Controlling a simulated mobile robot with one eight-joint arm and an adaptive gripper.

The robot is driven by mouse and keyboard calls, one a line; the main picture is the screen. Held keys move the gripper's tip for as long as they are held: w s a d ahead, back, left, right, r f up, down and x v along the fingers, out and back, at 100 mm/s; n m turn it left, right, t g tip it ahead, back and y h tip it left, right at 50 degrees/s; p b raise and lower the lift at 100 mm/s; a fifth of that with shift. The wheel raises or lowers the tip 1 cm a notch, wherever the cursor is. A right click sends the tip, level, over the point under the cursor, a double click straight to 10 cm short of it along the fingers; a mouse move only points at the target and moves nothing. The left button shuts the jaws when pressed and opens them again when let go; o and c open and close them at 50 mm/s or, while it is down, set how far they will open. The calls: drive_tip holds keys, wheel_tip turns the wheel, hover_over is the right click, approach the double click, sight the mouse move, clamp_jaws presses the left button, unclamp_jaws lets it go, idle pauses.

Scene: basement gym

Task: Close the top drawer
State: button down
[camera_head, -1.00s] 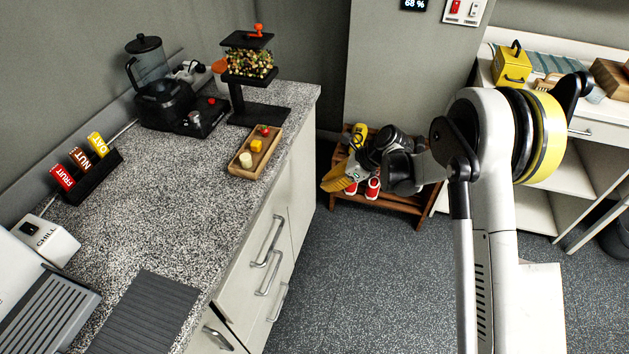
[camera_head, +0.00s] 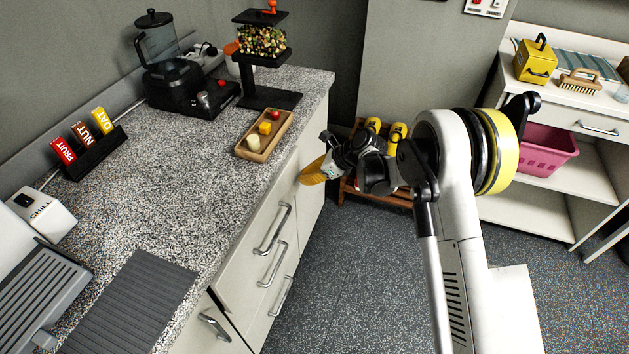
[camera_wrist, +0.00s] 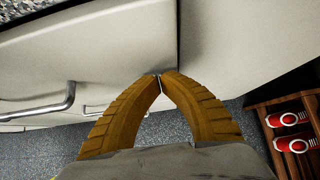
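The top drawer (camera_head: 250,247) is the uppermost of a stack of pale drawer fronts under the speckled counter, with a metal bar handle (camera_head: 272,230). The wrist view shows a pale front (camera_wrist: 100,60) with a bar handle (camera_wrist: 45,105) at left, and a dark seam at its right edge. How far the drawer stands out is hard to tell. My gripper (camera_head: 306,172) has yellow ribbed fingers and is beyond the handle, beside the cabinet face. In the wrist view the fingertips (camera_wrist: 160,77) meet near that front's right end, with nothing seen between them. Contact cannot be told.
A wooden tray (camera_head: 278,148) lies near the counter edge, with a dispenser (camera_head: 270,98) and blender (camera_head: 160,70) behind. A wooden shoe rack (camera_head: 350,198) stands beyond my gripper. A white bench (camera_head: 540,190) is at right. Floor (camera_head: 350,290) before the drawers is clear.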

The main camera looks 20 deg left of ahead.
sight(297, 172)
drive_tip(key=shift+a, duration=0.2)
drive_tip(key=a, duration=0.3)
drive_tip(key=shift+w+a, duration=0.1)
drive_tip(key=shift+w, duration=0.05)
idle(0.3)
drive_tip(key=d+f+p+v, duration=0.1)
drive_tip(key=v, duration=0.5)
drive_tip(key=d+f+p+v, duration=0.1)
drive_tip(key=p+v, duration=0.1)
drive_tip(key=v, duration=0.5)
